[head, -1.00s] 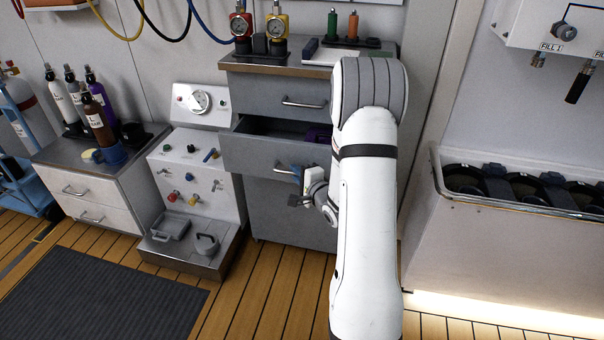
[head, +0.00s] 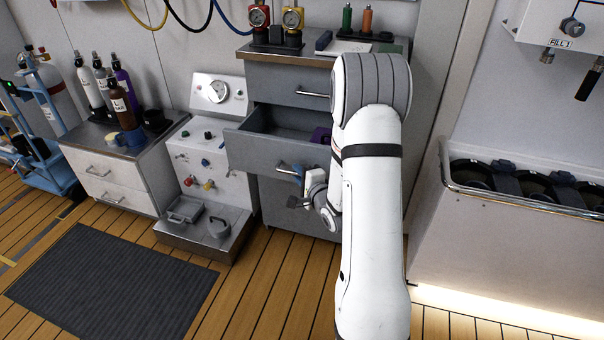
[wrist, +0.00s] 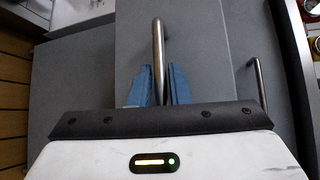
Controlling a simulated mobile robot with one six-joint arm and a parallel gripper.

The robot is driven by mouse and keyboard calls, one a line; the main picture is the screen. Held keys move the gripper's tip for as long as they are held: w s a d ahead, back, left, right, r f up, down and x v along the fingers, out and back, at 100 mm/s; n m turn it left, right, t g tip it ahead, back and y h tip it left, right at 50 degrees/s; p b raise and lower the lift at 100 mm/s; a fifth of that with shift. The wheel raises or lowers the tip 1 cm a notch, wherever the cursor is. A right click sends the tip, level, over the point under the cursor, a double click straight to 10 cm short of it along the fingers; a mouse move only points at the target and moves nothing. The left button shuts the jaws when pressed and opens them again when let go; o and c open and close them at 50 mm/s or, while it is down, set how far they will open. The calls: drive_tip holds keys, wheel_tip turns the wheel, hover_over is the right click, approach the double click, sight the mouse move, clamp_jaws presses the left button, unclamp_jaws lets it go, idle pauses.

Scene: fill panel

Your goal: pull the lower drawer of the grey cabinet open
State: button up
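The grey cabinet (head: 285,82) stands in the middle of the head view. Its upper drawer is shut, with a bar handle (head: 314,95). The lower drawer (head: 252,152) stands well out, its inside showing, with a purple item (head: 321,135) in it. Its metal handle (head: 284,167) also shows in the wrist view (wrist: 158,50). My gripper (head: 297,172) is at this handle. In the wrist view its blue fingers (wrist: 160,88) lie close on both sides of the bar, shut on it. My arm hides the cabinet's right part.
A white valve panel with a grey step (head: 200,240) stands left of the cabinet, beside a white drawer unit (head: 110,180) with bottles. A dark mat (head: 115,280) lies on the open plank floor. A trough of cylinders (head: 530,205) stands at right.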

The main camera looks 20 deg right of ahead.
drive_tip(key=o, duration=0.3)
drive_tip(key=s, duration=0.2)
drive_tip(key=s+p, duration=0.1)
drive_tip(key=s, duration=0.2)
drive_tip(key=s+d+r, duration=0.1)
drive_tip(key=s, duration=0.1)
drive_tip(key=shift+s, duration=0.3)
drive_tip(key=s+a+r+n+g+h+p, duration=0.1)
drive_tip(key=a+r+n+g+h+p, duration=0.15)
drive_tip(key=r+n+p, duration=0.55)
drive_tip(key=s+a+r+n+g+h+p, duration=0.15)
drive_tip(key=r+g+p, duration=0.35)
drive_tip(key=r, duration=0.6)
drive_tip(key=s+a+r+n+g+p, duration=0.2)
drive_tip(key=s+r+n+p, duration=0.1)
drive_tip(key=s+r, duration=0.3)
drive_tip(key=s+a+r+n+g+y+p, duration=0.1)
drive_tip(key=s+a+r+n+g+p, duration=0.1)
drive_tip(key=s+r+p, duration=0.3)
drive_tip(key=s+a+r+n+g+y+p, duration=0.1)
drive_tip(key=s+a+r+n+p, duration=0.3)
drive_tip(key=s+r, duration=0.4)
drive_tip(key=shift+s+a+r+g+p, duration=0.25)
drive_tip(key=shift+s+g+p, duration=0.15)
drive_tip(key=shift+s+g, duration=0.2)
